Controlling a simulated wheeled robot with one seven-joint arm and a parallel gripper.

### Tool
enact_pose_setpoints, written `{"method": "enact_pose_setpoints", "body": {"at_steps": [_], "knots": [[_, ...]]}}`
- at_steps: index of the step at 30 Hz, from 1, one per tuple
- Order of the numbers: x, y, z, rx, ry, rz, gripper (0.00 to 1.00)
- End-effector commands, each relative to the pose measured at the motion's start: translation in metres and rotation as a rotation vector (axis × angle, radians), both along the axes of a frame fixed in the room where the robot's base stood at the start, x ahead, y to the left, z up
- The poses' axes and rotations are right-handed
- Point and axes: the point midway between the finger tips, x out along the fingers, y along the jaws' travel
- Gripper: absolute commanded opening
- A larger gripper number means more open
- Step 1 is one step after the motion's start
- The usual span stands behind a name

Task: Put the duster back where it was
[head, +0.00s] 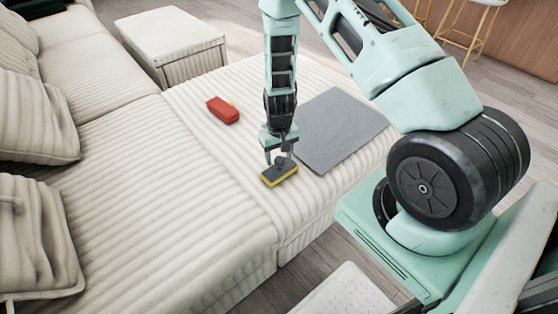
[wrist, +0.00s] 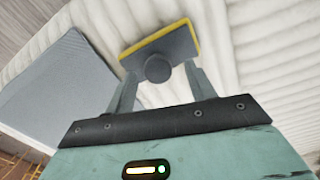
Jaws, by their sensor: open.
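The duster (head: 279,173) is a flat dark-grey block with a yellow edge, lying on the cream ribbed sofa seat. In the wrist view the duster (wrist: 179,44) shows a round grey knob on top. My gripper (head: 280,159) points down just over the duster. In the wrist view its two fingers are apart, with the knob in line between their tips. I cannot tell whether a finger touches it. The grey mat (head: 340,128) lies flat on the seat to the right of the duster.
A red object (head: 223,110) with a bit of yellow lies on the seat, behind and left of the duster. Cushions (head: 38,118) line the left side. An ottoman (head: 171,43) stands at the back. The seat (head: 150,190) left of the duster is clear.

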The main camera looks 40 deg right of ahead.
Motion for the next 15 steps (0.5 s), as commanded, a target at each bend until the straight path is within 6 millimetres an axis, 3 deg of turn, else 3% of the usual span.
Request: {"method": "enact_pose_setpoints", "body": {"at_steps": [1, 6, 15], "knots": [[0.001, 0.0, 0.015, -0.001, -0.004, 0.001, 0.55], [0.001, 0.0, 0.05, -0.002, -0.004, 0.001, 0.55], [0.0, 0.002, 0.083, 0.002, -0.001, 0.004, 0.55]]}}
